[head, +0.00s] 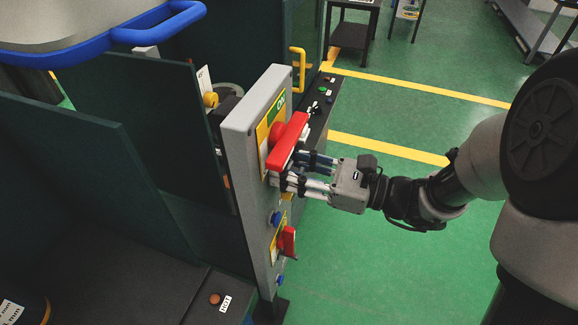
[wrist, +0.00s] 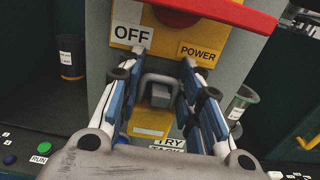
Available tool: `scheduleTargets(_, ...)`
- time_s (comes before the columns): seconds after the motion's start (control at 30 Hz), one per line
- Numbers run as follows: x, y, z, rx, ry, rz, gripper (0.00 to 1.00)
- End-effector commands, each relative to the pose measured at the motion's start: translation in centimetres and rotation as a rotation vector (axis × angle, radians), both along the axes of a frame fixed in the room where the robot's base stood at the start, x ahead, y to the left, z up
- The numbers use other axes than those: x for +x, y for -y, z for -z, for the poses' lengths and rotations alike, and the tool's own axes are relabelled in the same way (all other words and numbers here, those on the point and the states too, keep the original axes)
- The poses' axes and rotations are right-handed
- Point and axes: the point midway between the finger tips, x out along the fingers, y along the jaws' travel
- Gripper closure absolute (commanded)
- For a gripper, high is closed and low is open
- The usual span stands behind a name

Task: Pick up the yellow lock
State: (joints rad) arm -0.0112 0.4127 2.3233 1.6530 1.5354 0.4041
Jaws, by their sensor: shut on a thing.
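The yellow lock (wrist: 150,131) shows in the wrist view below a grey shackle (wrist: 147,78), in front of the grey panel. Much of its lower part is hidden behind my wrist housing. My gripper (wrist: 165,52) has one finger on each side of the shackle, with the tips close to the yellow plate. I take it as shut on the lock, though the contact is not clear. In the head view my gripper (head: 276,180) reaches the panel face just below the upper red handle (head: 287,142), and its fingers cover the lock area.
The upright grey panel (head: 239,165) carries a lower red handle (head: 289,242) and blue buttons. A yellow grab handle (head: 298,69) and a black control strip (head: 320,105) stand behind it. Dark green cabinets are at left.

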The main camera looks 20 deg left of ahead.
Motion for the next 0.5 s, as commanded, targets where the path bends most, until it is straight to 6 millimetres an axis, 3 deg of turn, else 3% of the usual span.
scheduleTargets(0.5,0.0,0.0,-1.12,0.001,0.0,0.0,0.93)
